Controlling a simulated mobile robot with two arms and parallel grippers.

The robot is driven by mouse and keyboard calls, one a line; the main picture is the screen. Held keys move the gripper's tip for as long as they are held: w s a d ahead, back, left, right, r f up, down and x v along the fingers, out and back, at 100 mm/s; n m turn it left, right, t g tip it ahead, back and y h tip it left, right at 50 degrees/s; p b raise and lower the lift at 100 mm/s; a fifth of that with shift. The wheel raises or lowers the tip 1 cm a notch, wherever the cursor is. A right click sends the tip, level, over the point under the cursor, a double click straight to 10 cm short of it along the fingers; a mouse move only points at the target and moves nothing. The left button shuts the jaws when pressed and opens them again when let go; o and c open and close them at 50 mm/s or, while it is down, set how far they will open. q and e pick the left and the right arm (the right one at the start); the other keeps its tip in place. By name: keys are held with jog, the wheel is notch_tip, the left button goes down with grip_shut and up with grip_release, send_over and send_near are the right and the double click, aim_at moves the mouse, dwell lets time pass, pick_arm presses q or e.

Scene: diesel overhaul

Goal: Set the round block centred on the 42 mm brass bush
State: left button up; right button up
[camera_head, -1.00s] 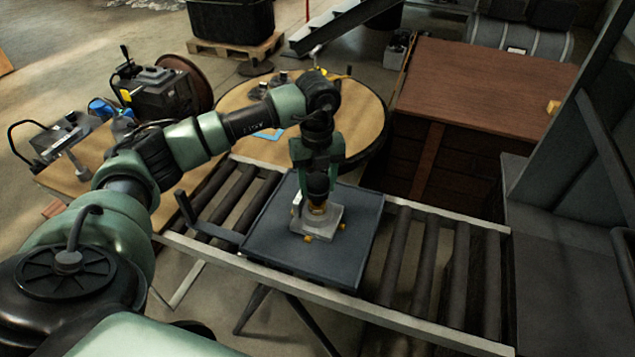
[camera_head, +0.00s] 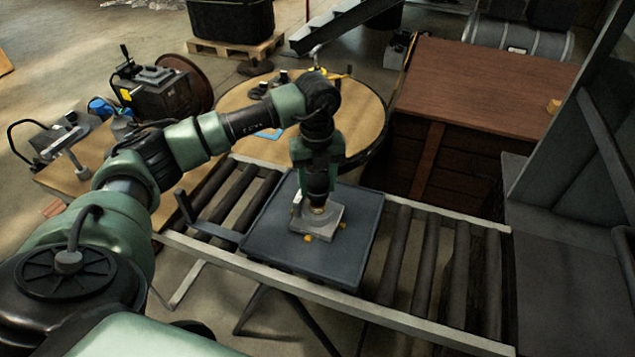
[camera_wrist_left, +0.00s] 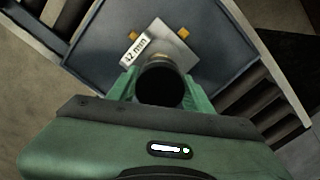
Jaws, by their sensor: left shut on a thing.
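My left gripper (camera_head: 318,197) points down over a grey square fixture plate (camera_head: 325,222). In the left wrist view my left gripper (camera_wrist_left: 160,90) is shut on the round block (camera_wrist_left: 160,88), a dark round piece seen end-on between the green fingers. The brass bush (camera_wrist_left: 158,60) shows only as a tan rim just beyond the block. The block hides most of it, so I cannot tell whether they touch or are centred. A white label (camera_wrist_left: 138,47) on the plate reads "42 mm". My right gripper is not in view.
The plate sits on a dark blue-grey tray (camera_head: 270,235) on the roller conveyor (camera_head: 420,250). Small orange blocks (camera_wrist_left: 155,29) flank the plate. A round wooden table (camera_head: 235,95) and a brown wooden crate (camera_head: 480,85) stand behind. The tray around the plate is clear.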

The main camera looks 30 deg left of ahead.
pick_arm(q)
jog(key=shift+f+b, duration=0.35)
jog(key=shift+f, duration=0.05)
jog(key=shift+f+b, duration=0.55)
jog(key=shift+f, duration=0.2)
dwell(0.4)
jog(key=o, duration=1.8)
jog(key=shift+f, duration=0.1)
jog(key=shift+o, duration=0.2)
